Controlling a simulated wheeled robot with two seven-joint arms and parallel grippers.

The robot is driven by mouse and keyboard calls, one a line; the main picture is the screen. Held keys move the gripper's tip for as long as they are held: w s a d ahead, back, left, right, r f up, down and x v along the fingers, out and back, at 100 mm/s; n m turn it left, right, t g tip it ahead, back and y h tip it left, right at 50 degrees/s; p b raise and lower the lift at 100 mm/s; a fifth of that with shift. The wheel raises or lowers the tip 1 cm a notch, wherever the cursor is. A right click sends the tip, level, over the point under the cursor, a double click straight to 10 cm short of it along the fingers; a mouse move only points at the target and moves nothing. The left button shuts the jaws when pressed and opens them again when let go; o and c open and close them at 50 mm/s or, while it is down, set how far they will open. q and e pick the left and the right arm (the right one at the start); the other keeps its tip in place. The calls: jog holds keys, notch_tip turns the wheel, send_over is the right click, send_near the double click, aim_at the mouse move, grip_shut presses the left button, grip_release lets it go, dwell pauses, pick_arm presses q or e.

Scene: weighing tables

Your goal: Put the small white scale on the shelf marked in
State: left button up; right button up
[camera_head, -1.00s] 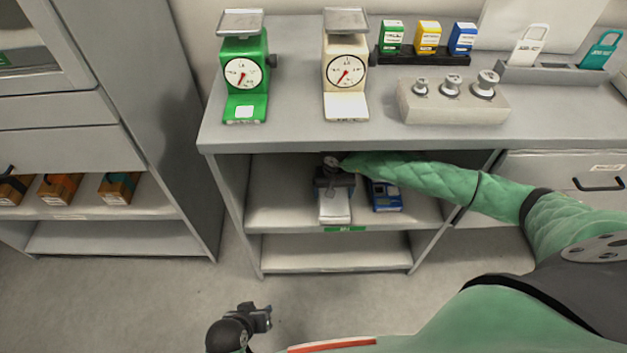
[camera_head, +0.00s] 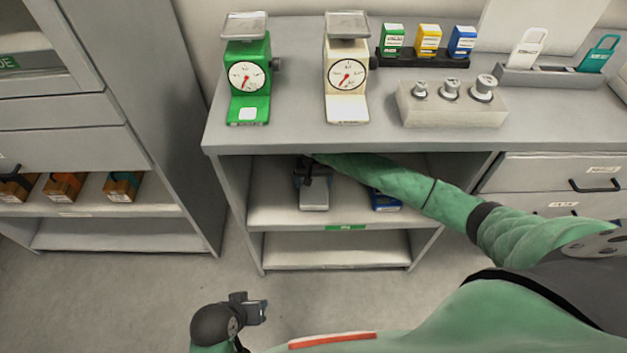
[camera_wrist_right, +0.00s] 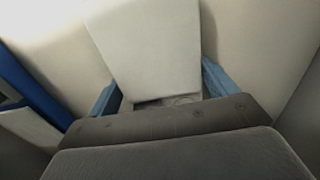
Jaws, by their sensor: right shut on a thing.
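The small white scale (camera_head: 313,199) is inside the upper shelf (camera_head: 270,212) of the table, left of a small blue scale (camera_head: 385,201). My right gripper (camera_head: 308,172) is under the tabletop and shut on the white scale. In the right wrist view the white scale (camera_wrist_right: 150,45) lies between the blue fingertips of my right gripper (camera_wrist_right: 160,92). I cannot tell whether its base touches the shelf. A green label (camera_head: 346,228) with unreadable text is on the shelf's front edge. My left gripper (camera_head: 250,308) is low over the floor, away from the shelf.
A green scale (camera_head: 248,75), a cream scale (camera_head: 346,75) and a weight block (camera_head: 452,106) stand on the tabletop above. The lower shelf (camera_head: 335,250) is empty. A cabinet (camera_head: 80,135) stands at the left.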

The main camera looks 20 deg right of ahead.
aim_at(314, 181)
pick_arm(q)
jog(key=shift+f, duration=0.25)
pick_arm(e)
jog(key=shift+f, duration=0.2)
pick_arm(q)
jog(key=shift+f, duration=0.15)
pick_arm(e)
jog(key=o, duration=1.2)
jog(key=shift+r, duration=0.1)
jog(key=shift+r, duration=0.35)
notch_tip(314, 181, up, 6)
jog(key=shift+r+b, duration=0.25)
jog(key=shift+b, duration=0.35)
jog(key=shift+r, duration=0.15)
pick_arm(q)
jog(key=shift+t, duration=0.3)
jog(key=f, duration=0.4)
jog(key=shift+w+d+f, duration=0.25)
jog(key=shift+w, duration=0.05)
jog(key=shift+r, duration=0.25)
